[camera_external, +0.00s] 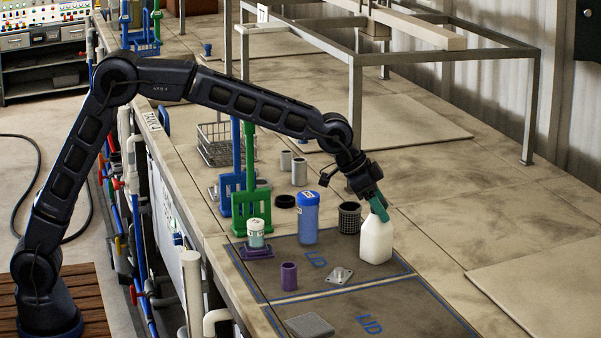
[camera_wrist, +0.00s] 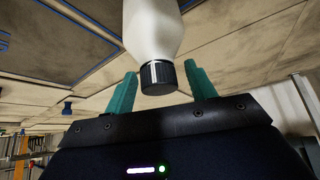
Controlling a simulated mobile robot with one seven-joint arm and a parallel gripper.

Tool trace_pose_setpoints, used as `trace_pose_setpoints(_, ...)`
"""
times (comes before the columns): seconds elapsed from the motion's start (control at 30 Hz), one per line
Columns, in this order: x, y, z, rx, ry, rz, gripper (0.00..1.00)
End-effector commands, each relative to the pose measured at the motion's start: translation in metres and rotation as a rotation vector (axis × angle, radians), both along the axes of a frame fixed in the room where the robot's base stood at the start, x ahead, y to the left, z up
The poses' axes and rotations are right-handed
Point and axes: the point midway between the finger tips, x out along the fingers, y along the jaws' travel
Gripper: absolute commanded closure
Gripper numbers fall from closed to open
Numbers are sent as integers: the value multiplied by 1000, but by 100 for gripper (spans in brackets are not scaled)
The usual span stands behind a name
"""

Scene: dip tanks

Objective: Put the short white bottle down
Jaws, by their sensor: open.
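The short white bottle (camera_external: 376,240) stands upright at the right edge of the blue-outlined dark area (camera_external: 330,262). In the wrist view the bottle (camera_wrist: 152,30) shows its white body and black ribbed cap, with the cap between my teal fingers. My gripper (camera_external: 378,207) is at the top of the bottle, reaching down from the upper left. In the wrist view my gripper (camera_wrist: 160,70) is open, with a gap on each side of the cap. The cap is mostly hidden by the fingers in the outside view.
A black mesh cup (camera_external: 349,218) and a blue container (camera_external: 308,218) stand left of the bottle. A metal plate with a knob (camera_external: 339,275) and a purple cylinder (camera_external: 289,276) are in front. The bench right of the bottle (camera_external: 450,225) is clear.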

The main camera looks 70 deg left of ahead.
Motion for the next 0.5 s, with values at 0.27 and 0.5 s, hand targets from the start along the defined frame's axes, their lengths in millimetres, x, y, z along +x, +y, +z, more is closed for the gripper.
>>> trace_pose_setpoints(0.27,-26,12,45,0,-1,1,45)
trace_pose_setpoints(0.5,-45,20,78,0,-1,0,45)
